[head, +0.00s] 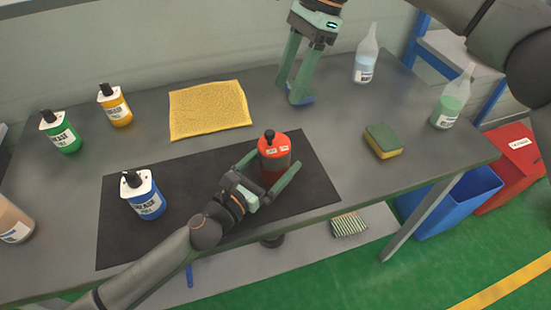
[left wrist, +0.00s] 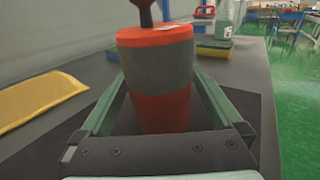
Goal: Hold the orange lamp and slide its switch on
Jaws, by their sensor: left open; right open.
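The orange lamp (head: 275,150) is an upright orange-red cylinder with a dark band and a black knob on top, standing on the black mat (head: 318,188). It also shows in the left wrist view (left wrist: 158,70), close ahead. My left gripper (head: 274,160) is open around the lamp, one finger on each side, with a small gap on both sides. Small pale labels lie on the lamp's top; I cannot make out the switch itself. My right gripper (head: 289,88) is open and empty above the table behind the lamp, its fingers pointing down.
A blue bottle (head: 147,197) stands on the mat's left part. Green (head: 61,133) and yellow (head: 116,107) bottles, a yellow cloth (head: 209,109), a sponge (head: 383,141) and two clear squeeze bottles (head: 366,62) (head: 451,103) surround it. Blue (head: 455,200) and red (head: 512,165) bins stand right of the table.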

